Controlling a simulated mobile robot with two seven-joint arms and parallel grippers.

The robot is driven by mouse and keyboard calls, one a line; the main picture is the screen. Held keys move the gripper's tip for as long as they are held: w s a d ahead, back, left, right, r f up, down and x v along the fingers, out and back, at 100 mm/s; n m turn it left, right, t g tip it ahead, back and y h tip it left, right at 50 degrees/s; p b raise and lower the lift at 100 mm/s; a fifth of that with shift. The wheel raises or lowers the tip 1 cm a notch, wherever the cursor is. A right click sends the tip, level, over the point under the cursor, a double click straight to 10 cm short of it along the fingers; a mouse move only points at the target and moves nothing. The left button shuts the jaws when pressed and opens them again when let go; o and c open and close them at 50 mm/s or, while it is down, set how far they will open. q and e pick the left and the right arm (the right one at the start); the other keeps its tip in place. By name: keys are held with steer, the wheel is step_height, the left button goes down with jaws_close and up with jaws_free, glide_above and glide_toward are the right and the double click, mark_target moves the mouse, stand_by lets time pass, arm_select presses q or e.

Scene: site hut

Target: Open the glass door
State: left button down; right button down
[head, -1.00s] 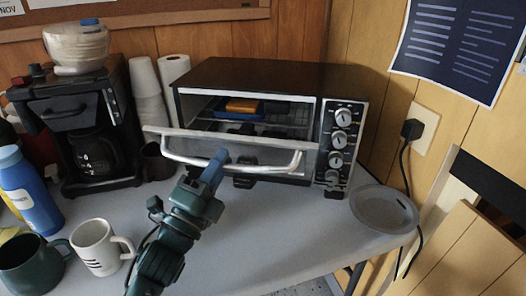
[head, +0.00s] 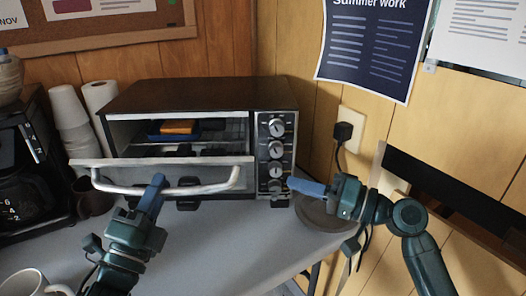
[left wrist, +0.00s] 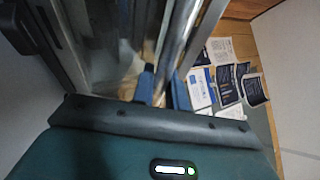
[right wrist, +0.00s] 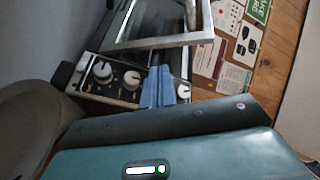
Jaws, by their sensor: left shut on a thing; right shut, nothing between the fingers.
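The toaster oven (head: 200,93) stands on the table with its glass door (head: 150,172) tilted partly open, hinged low. Its silver handle (head: 212,187) runs along the front of the door. My left gripper (head: 158,184) is shut on the handle, left of its middle. In the left wrist view its blue fingers (left wrist: 158,88) meet the metal bar. My right gripper (head: 295,184) is shut and empty, in front of the lower knobs at the oven's right side. In the right wrist view its closed fingers (right wrist: 160,88) show beside the knob panel (right wrist: 115,78).
An orange-brown item (head: 178,127) on a blue tray (head: 155,131) is inside the oven. A round grey plate (head: 322,212) lies right of the oven. Coffee maker (head: 28,170), stacked cups (head: 72,130) and a mug (head: 35,284) stand left. The table's front right is clear.

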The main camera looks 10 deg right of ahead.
step_height(320, 180, up, 8)
steer(key=d+n+g+y, duration=0.2)
steer(key=g+y, duration=0.1)
steer(key=y, duration=0.1)
steer(key=x, duration=1)
steer(key=shift+s+a+f, duration=0.1)
steer(key=shift+s+f, duration=0.5)
steer(key=shift+s, duration=0.1)
steer(key=shift+s+a+f, duration=0.15)
steer(key=shift+s+f, duration=0.5)
steer(key=shift+s, duration=0.05)
steer(key=shift+s+f, duration=0.1)
